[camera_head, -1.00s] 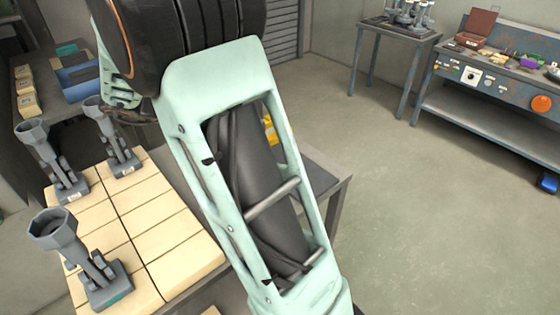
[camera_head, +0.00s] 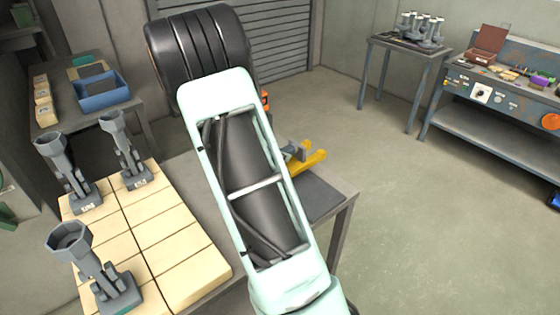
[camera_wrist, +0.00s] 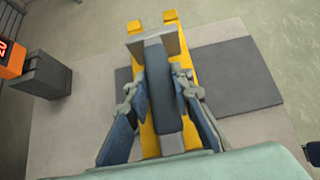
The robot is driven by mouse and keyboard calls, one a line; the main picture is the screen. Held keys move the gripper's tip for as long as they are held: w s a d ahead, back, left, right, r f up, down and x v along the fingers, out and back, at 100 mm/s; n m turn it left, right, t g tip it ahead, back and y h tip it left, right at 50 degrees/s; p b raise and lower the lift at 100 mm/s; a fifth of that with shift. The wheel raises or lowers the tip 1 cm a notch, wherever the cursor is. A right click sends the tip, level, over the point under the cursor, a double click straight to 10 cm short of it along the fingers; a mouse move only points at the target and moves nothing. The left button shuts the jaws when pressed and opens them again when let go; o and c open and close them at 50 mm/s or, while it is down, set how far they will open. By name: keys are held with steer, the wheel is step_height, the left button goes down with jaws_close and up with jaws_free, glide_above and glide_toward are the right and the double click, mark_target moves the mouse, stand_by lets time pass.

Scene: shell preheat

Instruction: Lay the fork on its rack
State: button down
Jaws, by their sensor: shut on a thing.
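My gripper (camera_wrist: 158,92) is shut on the dark handle of the fork (camera_wrist: 157,75), one finger on each side. A grey cross plate (camera_wrist: 150,42) stands at the handle's far end. Two yellow bars (camera_wrist: 172,28) run beneath and past it; I cannot tell whether they belong to the fork or to its rack. Yellow bars also show in the head view (camera_head: 314,162), right of my arm and over the table, with a grey piece beside them. My fingers are hidden behind the arm there. Contact below the fork cannot be made out.
A dark mat (camera_wrist: 235,75) lies on the pale tabletop. An orange box with a red display (camera_wrist: 12,58) and a dark grey block stand at left. Several grey stands (camera_head: 95,270) occupy the cream tiles (camera_head: 180,260). Floor right of the table is free.

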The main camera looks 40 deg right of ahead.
steer(key=shift+w+d+f, duration=0.1)
steer(key=shift+d+f, duration=0.05)
steer(key=shift+f, duration=0.75)
steer(key=shift+d+f, duration=0.1)
steer(key=shift+f, duration=0.8)
steer(key=shift+f, duration=0.15)
steer(key=c, duration=1.7)
jaws_free()
steer(key=shift+r, duration=0.2)
steer(key=b+v, duration=0.1)
steer(key=v, duration=1.1)
